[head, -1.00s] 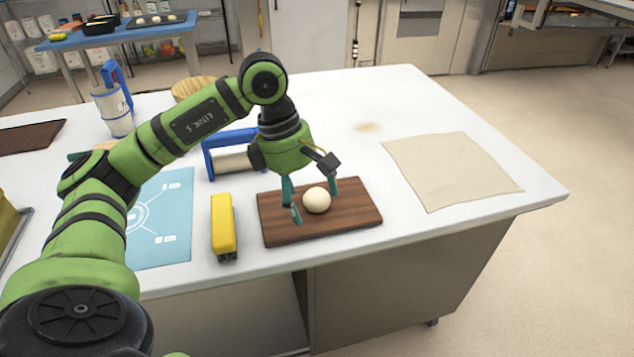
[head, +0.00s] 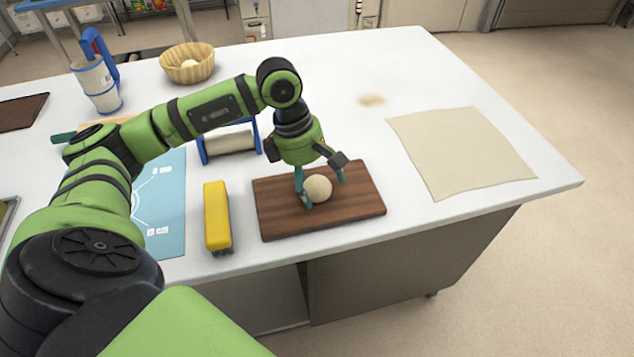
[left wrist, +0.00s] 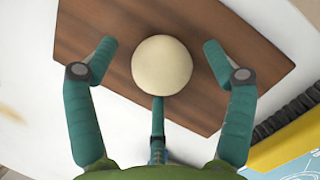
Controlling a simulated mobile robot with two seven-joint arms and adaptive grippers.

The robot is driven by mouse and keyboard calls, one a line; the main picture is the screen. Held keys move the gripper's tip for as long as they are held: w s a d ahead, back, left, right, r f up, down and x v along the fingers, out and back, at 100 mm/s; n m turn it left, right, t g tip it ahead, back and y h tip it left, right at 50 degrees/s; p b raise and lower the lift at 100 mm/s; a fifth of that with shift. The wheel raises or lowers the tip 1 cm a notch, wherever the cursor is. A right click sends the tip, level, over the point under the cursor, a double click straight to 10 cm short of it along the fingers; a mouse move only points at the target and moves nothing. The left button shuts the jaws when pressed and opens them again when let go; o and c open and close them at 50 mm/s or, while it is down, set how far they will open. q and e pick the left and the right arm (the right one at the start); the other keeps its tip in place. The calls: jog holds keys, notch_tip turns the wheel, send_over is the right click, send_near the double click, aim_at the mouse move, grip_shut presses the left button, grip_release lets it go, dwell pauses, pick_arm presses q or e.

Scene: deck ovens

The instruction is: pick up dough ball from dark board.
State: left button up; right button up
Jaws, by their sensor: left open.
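A pale round dough ball (head: 319,188) rests on the dark wooden board (head: 278,221) near the front edge of the white table. It also shows in the left wrist view (left wrist: 161,65), with the board (left wrist: 105,28) under it. My left gripper (head: 321,184) points down at the board with its teal fingers spread around the ball. In the left wrist view the open fingers (left wrist: 160,70) stand on either side of the ball with gaps, and a third finger is below it. My right gripper is not in view.
A yellow block-like tool (head: 217,217) and a blue mat (head: 168,200) lie left of the board. A blue-framed roller (head: 229,142) stands behind. A beige cloth (head: 460,152) lies right. A basket (head: 187,64) and a blue-handled jug (head: 97,82) stand at the back left.

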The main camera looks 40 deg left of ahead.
pick_arm(q)
jog(key=c, duration=1.3)
jog(key=shift+o, duration=0.2)
